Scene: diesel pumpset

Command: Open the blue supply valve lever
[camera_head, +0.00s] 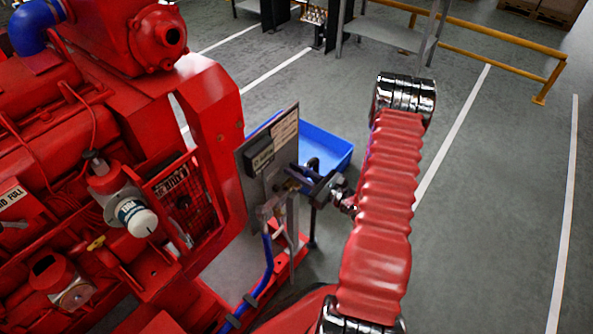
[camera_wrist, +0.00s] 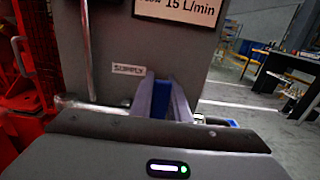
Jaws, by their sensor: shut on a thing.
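The grey valve panel (camera_head: 255,180) stands at the end of the red pumpset; it also fills the middle of the wrist view (camera_wrist: 110,45). A small SUPPLY label (camera_wrist: 128,69) is on it. My gripper (camera_wrist: 162,98) is in front of the panel, just right of that label. Its two fingers are shut on the blue supply valve lever (camera_wrist: 162,101), of which a blue strip shows between them. In the head view my gripper (camera_head: 303,180) reaches the panel from the right; the lever cannot be made out there. Its exact angle is unclear.
The red diesel pumpset (camera_head: 120,130) fills the left side. A blue hose (camera_head: 267,270) runs down below the panel. A blue tray (camera_head: 330,150) sits on the floor behind it. A yellow rail (camera_head: 490,62) and workbench (camera_wrist: 290,85) stand farther back. Floor to the right is clear.

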